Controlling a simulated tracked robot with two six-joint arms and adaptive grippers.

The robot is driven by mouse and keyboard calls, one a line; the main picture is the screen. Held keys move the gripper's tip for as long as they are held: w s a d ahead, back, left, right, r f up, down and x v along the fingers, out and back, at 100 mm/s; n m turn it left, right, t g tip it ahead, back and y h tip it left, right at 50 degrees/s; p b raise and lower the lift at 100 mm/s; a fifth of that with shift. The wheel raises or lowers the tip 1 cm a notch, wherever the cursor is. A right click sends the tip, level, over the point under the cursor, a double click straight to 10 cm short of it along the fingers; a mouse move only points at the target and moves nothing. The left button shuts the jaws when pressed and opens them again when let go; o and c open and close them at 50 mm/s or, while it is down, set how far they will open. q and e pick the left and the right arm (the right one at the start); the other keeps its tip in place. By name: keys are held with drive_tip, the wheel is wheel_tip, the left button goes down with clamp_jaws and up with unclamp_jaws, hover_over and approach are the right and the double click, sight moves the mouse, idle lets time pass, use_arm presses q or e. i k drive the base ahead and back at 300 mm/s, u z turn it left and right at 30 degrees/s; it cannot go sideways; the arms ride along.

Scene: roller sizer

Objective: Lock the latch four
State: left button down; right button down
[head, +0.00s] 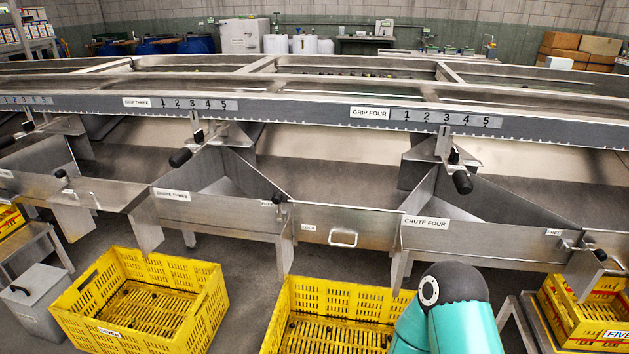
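The chute labelled CHUTE FOUR (480,237) is a metal trough at the right of the head view. At its right end is a small latch (599,255) with a black knob, just right of a FREE label (553,232). The latch lever looks roughly sideways; whether it is engaged is too small to tell. A similar black-knobbed latch (278,199) stands at the right end of the chute labelled CHUTE THREE (215,207), near a LOCK label (308,228). Neither gripper is in view. Only a teal link of one of my arms shows at the bottom, below chute four.
Above chute four, the GRIP FOUR scale (445,118) has a black-handled lever (462,182). Yellow crates (140,300) stand on the floor below the chutes; another (590,320) is at the lower right. A panel with a handle (343,238) lies between the chutes.

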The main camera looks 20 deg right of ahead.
sight(276, 199)
drive_tip(key=z, duration=0.25)
drive_tip(key=i, duration=0.95)
drive_tip(key=z, duration=0.25)
drive_tip(key=k, duration=0.9)
drive_tip(key=z, duration=0.2)
drive_tip(key=i, duration=0.85)
drive_tip(key=u, duration=0.1)
